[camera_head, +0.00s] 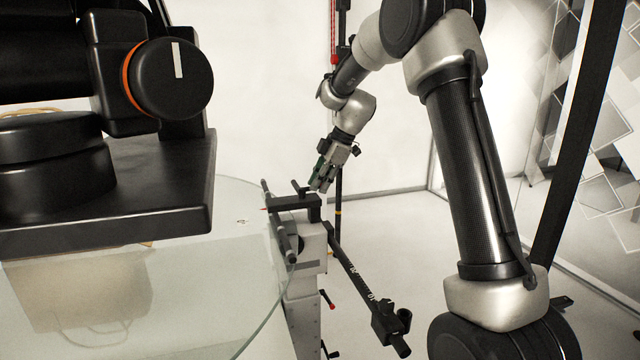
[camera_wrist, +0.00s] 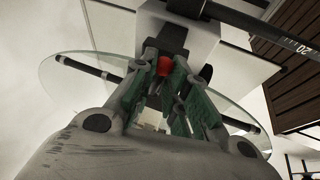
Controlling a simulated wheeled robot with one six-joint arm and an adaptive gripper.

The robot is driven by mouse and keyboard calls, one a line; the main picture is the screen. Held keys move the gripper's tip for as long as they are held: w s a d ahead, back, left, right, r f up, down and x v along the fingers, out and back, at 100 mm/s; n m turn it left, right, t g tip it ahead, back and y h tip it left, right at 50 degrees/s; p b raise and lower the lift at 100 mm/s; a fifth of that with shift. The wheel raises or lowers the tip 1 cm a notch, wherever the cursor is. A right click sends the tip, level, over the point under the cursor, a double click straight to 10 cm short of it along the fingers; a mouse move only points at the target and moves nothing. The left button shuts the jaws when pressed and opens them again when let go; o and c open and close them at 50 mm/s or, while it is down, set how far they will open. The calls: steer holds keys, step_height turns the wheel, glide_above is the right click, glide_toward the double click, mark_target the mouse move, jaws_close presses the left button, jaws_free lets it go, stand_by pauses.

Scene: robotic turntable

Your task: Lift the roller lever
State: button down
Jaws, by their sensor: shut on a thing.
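The roller lever is a black bracket (camera_head: 290,202) on top of a pale post at the glass turntable's right edge, with a long dark roller rod (camera_head: 280,228) lying across the rim. My gripper (camera_head: 322,183) reaches down onto the lever from behind and right. In the wrist view my green-padded fingers (camera_wrist: 166,64) are close together at the dark lever arm (camera_wrist: 163,36), with a red part (camera_wrist: 165,68) between the tips. The exact contact is partly hidden by the fingers. The roller rod (camera_wrist: 82,67) passes behind the fingers.
The clear glass disc (camera_head: 215,285) spreads left of the post. A large black device with an orange-ringed knob (camera_head: 172,78) fills the upper left. A graduated black bar (camera_head: 350,272) slants down right from the post. Open floor lies right of it.

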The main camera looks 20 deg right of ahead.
steer(key=shift+w, duration=0.1)
stand_by(0.5)
steer(key=c, duration=1.5)
jaws_free()
steer(key=v, duration=1.2)
steer(key=shift+w, duration=0.1)
